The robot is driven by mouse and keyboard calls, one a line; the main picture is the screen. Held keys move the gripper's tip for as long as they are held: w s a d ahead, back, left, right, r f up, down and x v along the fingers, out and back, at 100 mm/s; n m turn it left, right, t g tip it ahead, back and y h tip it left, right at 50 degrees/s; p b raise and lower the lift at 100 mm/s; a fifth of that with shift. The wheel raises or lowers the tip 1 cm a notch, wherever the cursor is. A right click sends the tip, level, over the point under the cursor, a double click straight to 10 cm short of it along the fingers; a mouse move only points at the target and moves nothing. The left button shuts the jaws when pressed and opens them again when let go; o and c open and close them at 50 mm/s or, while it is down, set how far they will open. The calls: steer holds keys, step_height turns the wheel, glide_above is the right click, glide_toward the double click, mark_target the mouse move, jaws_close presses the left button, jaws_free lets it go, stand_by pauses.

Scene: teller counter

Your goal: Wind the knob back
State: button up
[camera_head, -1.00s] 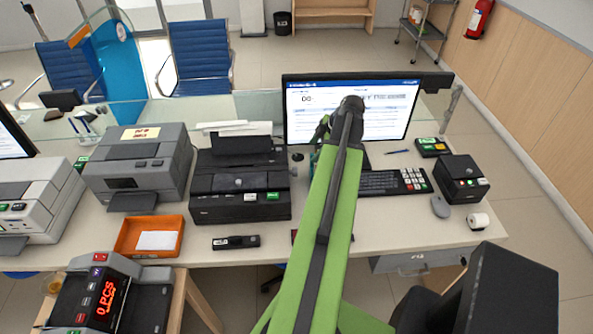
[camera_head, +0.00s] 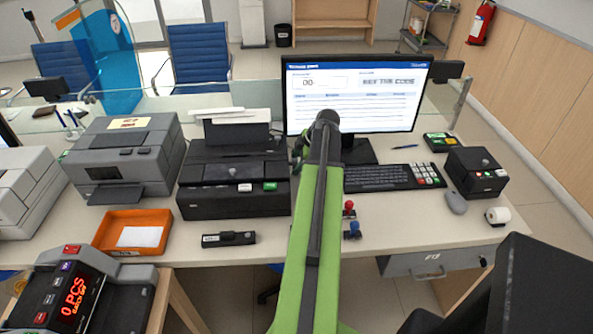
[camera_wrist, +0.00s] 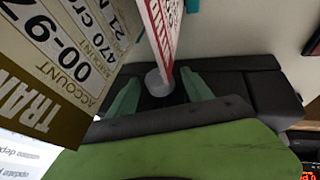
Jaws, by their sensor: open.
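A black slip printer (camera_head: 236,203) stands on the counter, left of the monitor, with white paper in its top. In the wrist view a round grey knob (camera_wrist: 158,83) sits by the dark printer body (camera_wrist: 232,88). My gripper (camera_wrist: 160,76) is open, with one teal finger on each side of the knob. I cannot tell whether the fingers touch it. In the head view my gripper (camera_head: 299,151) is at the printer's right side, mostly hidden behind my arm. The knob is hidden there.
Printed slips (camera_wrist: 75,60) hang close in the wrist view. The monitor (camera_head: 357,95) and keyboard (camera_head: 385,177) stand just right of my arm. Red and blue stamps (camera_head: 350,230) are near the counter's front edge. A grey printer (camera_head: 125,160) and an orange tray (camera_head: 130,232) are left.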

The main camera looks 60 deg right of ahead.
steer(key=shift+w+f, duration=0.1)
steer(key=shift+f, duration=0.05)
steer(key=shift+c, duration=0.5)
jaws_close()
steer(key=shift+w+d+r+y+p, duration=0.15)
steer(key=shift+d+r+y+p, duration=0.1)
steer(key=shift+y+p, duration=0.2)
steer(key=shift+f+m+g+y, duration=0.2)
steer(key=shift+m+g+y, duration=0.1)
steer(key=shift+g+y, duration=0.35)
steer(key=shift+g, duration=0.25)
steer(key=shift+a, duration=0.1)
steer(key=shift+o, duration=0.5)
jaws_free()
